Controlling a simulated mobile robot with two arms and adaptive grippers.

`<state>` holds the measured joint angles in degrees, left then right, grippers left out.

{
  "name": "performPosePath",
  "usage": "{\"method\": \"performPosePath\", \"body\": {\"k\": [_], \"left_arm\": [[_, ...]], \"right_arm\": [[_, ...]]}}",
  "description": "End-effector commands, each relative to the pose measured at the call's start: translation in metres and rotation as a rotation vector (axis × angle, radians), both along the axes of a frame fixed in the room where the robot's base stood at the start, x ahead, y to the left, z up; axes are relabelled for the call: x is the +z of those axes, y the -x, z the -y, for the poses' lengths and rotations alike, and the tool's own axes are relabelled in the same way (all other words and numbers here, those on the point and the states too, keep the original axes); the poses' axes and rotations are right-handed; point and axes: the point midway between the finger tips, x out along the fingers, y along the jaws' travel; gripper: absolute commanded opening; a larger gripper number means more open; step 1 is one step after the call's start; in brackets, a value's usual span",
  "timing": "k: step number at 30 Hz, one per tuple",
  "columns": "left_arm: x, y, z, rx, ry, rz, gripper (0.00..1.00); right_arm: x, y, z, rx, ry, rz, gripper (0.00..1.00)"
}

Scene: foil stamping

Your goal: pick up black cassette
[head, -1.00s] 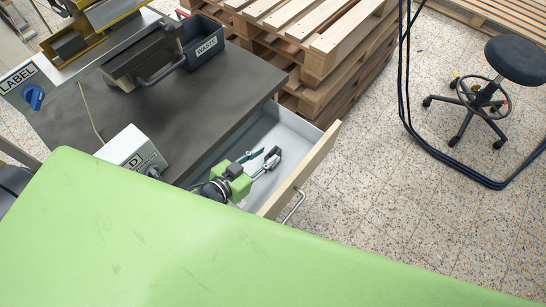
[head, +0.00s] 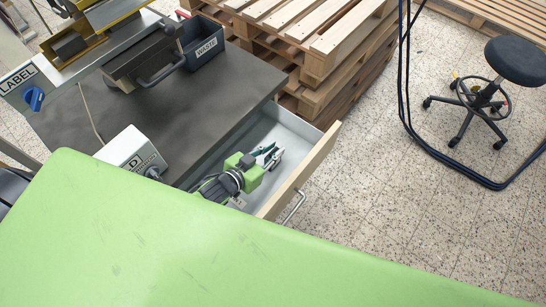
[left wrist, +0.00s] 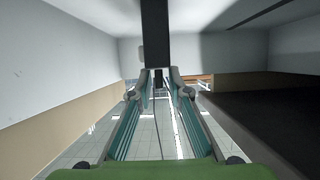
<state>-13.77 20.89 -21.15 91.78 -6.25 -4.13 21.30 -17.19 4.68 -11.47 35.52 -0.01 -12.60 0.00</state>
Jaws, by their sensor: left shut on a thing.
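My left gripper (head: 270,153) reaches into the open drawer (head: 291,127) beside the dark bench. Its green body and teal finger pads show there, with the fingers towards the drawer's far part. In the left wrist view its two fingers (left wrist: 158,80) converge on a dark upright piece, which looks like the black cassette (left wrist: 154,35), seen edge-on. The gripper is shut on it. In the head view the cassette cannot be made out clearly, as the gripper hides much of it. My right gripper is not in view.
The drawer's wooden front (head: 303,172) with a metal handle stands close to the gripper. The bench top (head: 205,95) carries a WASTE bin (head: 202,43) and a white box (head: 131,150). Wooden pallets (head: 320,55) stand behind the drawer. A stool (head: 515,62) is at the right.

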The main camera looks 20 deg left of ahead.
Motion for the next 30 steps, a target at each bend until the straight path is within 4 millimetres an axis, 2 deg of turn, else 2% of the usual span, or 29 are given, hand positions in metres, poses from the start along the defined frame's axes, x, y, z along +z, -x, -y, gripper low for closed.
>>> {"method": "performPosePath", "body": {"k": [5, 8, 18, 21, 30], "left_arm": [[0.003, 0.000, -0.001, 0.000, -0.001, 0.000, 0.00], [0.013, 0.000, -0.001, -0.001, -0.001, 0.002, 0.00], [0.075, 0.000, 0.000, -0.002, -0.001, 0.002, 0.00], [0.089, 0.000, 0.000, -0.001, -0.001, 0.002, 0.00], [0.101, -0.001, -0.003, 0.006, 0.001, 0.000, 0.00]], "right_arm": [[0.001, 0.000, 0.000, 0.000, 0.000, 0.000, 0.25], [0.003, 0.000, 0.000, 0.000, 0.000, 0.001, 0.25], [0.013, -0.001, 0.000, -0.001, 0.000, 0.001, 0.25], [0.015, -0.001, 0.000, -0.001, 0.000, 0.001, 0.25], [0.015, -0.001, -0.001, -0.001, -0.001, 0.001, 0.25]]}}
